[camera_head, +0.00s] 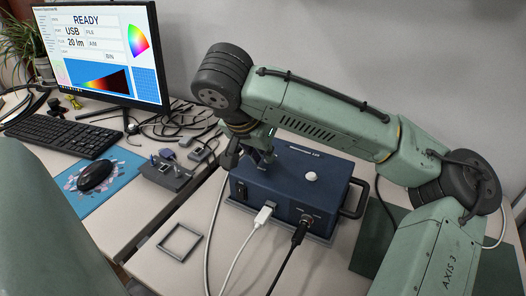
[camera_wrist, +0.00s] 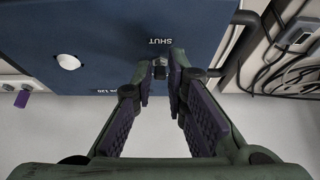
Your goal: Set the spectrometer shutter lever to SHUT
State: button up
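The spectrometer (camera_head: 285,185) is a dark blue box with a white round knob (camera_head: 311,177) on top; the box fills the upper wrist view (camera_wrist: 110,45). My gripper (camera_wrist: 160,80) points down at its top, near the rear left in the head view (camera_head: 262,158). The small dark shutter lever (camera_wrist: 159,69) sits between the fingertips, beside the word SHUT. The fingers are close together and look shut on it, though contact is partly hidden. The lever's set position is not clear, and my gripper hides it in the head view.
A white cable (camera_head: 262,217) and a black cable (camera_head: 299,235) plug into the box's front. A handle (camera_head: 354,198) juts from its right side. A small grey device (camera_head: 165,172), mouse (camera_head: 96,175), keyboard (camera_head: 60,134) and monitor (camera_head: 100,50) reading READY stand left. A square frame (camera_head: 180,242) lies in front.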

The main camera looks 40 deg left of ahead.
jog(key=o, duration=0.3)
jog(key=v, duration=1.2)
jog(key=shift+s, duration=0.1)
jog(key=shift+a, duration=0.1)
